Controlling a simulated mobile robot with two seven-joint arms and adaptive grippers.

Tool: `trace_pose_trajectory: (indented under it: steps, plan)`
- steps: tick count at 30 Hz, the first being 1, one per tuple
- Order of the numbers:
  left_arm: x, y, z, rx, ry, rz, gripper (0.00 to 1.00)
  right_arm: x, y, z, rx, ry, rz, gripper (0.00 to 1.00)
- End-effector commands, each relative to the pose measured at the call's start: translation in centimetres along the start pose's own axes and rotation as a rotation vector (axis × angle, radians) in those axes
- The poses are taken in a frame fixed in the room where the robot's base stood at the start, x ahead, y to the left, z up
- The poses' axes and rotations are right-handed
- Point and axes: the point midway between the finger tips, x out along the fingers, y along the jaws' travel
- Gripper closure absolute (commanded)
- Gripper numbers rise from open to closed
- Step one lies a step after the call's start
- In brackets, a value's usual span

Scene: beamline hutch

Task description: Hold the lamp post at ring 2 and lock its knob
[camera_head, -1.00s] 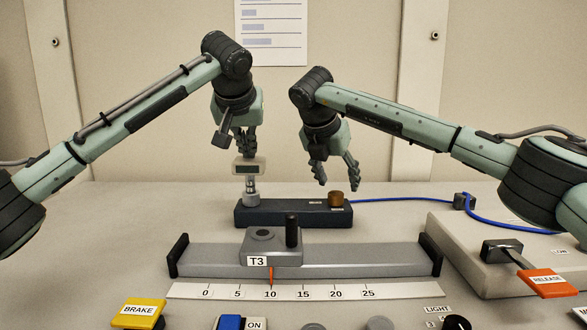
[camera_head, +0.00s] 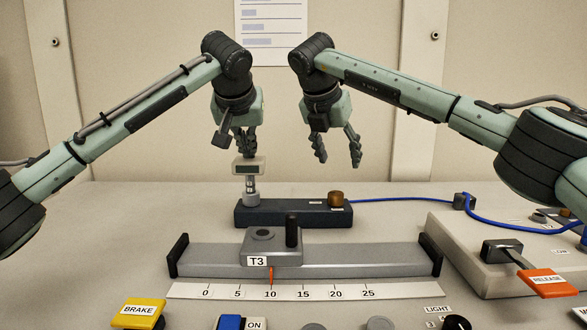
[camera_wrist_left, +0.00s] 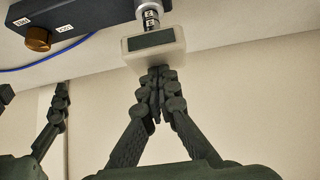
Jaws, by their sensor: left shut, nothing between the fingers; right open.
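The lamp post (camera_head: 251,187) is a short silver stem rising from the left of a dark base block (camera_head: 290,214). Its pale lamp head (camera_head: 262,167) has a dark window and also shows in the left wrist view (camera_wrist_left: 153,43), with dark marks on the stem (camera_wrist_left: 149,16) too small to read surely. A brass knob (camera_head: 336,198) sits on the block's right end. My left gripper (camera_head: 245,152) is shut and empty, its fingertips together at the lamp head; whether they touch it I cannot tell. My right gripper (camera_head: 339,162) is open above the knob, clear of it.
A blue cable (camera_head: 400,198) runs right from the block. In front lie a grey rail with the T3 carriage (camera_head: 270,248) and its black handle, a numbered scale (camera_head: 320,291), a yellow BRAKE lever (camera_head: 138,313) and an orange RELEASE lever (camera_head: 548,282).

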Motion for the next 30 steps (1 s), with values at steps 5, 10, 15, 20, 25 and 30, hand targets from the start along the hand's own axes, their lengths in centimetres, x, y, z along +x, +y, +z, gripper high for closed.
trace_pose_trajectory:
  steps: [5, 10, 15, 20, 25, 30]
  plan:
    - [-0.4, 0.1, -0.4, 0.0, -0.003, 0.0, 1.0, 0.1, 0.0, 0.0, 0.0, 0.0, 0.0, 0.45]
    - [-1.5, 0.1, -1.4, 0.001, -0.002, 0.0, 1.0, 0.1, 0.0, 0.0, 0.0, 0.0, 0.0, 0.45]
    - [-2.5, 0.0, -2.4, -0.002, 0.0, 0.0, 1.0, 0.1, 0.0, 0.0, 0.0, 0.0, 0.0, 0.45]
    - [-3.5, 0.1, -3.3, 0.0, -0.001, 0.001, 1.0, 0.1, 0.0, 0.0, 0.0, 0.0, 0.0, 0.45]
    - [-4.5, 0.0, -4.2, 0.0, 0.0, 0.001, 1.0, 0.1, 0.0, 0.0, 0.0, 0.0, 0.0, 0.45]
    - [-5.1, 0.1, -4.7, 0.0, -0.001, 0.0, 1.0, 0.1, 0.0, 0.0, 0.0, 0.0, 0.0, 0.45]
